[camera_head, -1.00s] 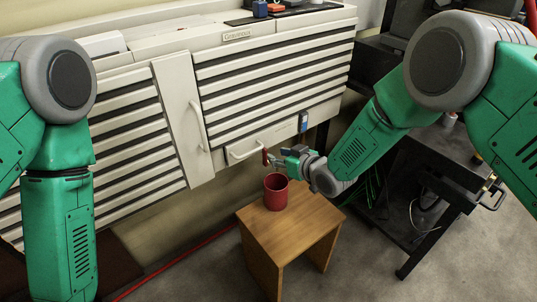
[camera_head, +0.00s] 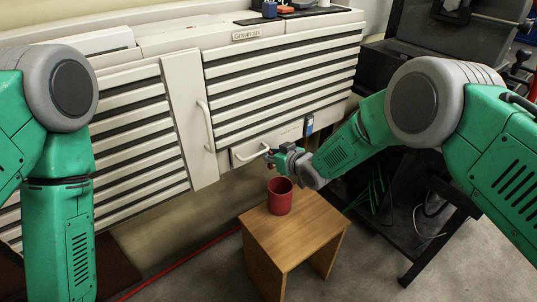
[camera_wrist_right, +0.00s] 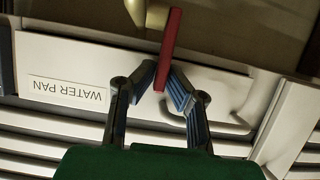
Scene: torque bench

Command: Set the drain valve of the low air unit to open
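A red lever (camera_wrist_right: 170,48) stands out from a brass-coloured fitting (camera_wrist_right: 155,14) in the right wrist view. I take it for the drain valve's handle; its open or closed marks do not show. My right gripper (camera_wrist_right: 164,70) has its two fingertips close on either side of the lever and appears shut on it, near its free end. In the head view my right gripper (camera_head: 272,151) is at the white cabinet's lower front, above the red cup, and mostly covers the lever. My left arm hangs at the left; its gripper is out of the picture.
A red cup (camera_head: 279,198) stands on a small wooden stool (camera_head: 268,234) below my right gripper. A dark cart (camera_head: 447,196) is at right. A red hose (camera_head: 190,258) crosses the floor.

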